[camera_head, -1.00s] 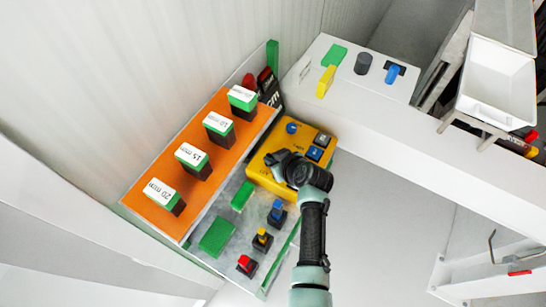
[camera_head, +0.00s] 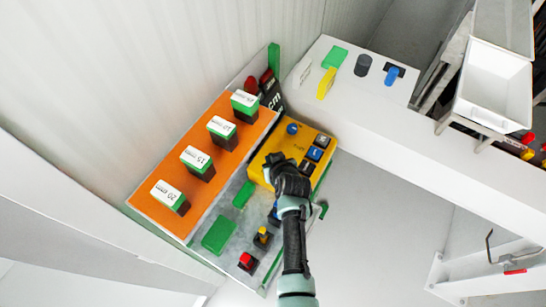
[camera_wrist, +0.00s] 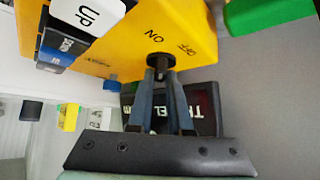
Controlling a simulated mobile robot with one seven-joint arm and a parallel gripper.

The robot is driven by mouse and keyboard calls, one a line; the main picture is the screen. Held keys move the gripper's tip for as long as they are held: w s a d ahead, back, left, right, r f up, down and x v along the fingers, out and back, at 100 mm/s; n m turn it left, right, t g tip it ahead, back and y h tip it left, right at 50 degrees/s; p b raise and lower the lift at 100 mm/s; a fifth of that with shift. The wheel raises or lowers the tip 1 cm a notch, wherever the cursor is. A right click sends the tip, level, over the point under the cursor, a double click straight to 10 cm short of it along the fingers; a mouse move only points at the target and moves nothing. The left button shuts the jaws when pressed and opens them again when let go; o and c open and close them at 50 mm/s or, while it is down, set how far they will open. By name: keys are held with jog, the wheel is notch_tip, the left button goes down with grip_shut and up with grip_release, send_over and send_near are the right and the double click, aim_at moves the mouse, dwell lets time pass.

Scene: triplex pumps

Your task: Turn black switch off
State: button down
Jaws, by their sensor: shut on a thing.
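The yellow control box (camera_head: 270,154) is in the middle of the head view, and its face (camera_wrist: 120,62) fills the upper part of the wrist view. The black switch (camera_wrist: 160,60) sits on that face beside the printed words ON and OFF. My gripper (camera_wrist: 161,76) has its two fingers closed on the switch. In the head view my gripper (camera_head: 274,164) is over the near left part of the yellow box and hides the switch. The exact angle of the switch is hard to tell.
Other switches (camera_head: 313,153) and a blue knob (camera_head: 292,129) are on the same box. An orange panel (camera_head: 187,166) with labelled blocks stands to the left. Green blocks (camera_head: 218,236) and a red button (camera_head: 246,261) are nearby. A white counter (camera_head: 400,130) lies right.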

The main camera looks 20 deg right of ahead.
jog(key=c, duration=0.8)
grip_release()
jog(key=shift+c, duration=0.2)
jog(key=b+v, duration=0.1)
jog(key=v, duration=1.2)
jog(key=shift+a, duration=0.1)
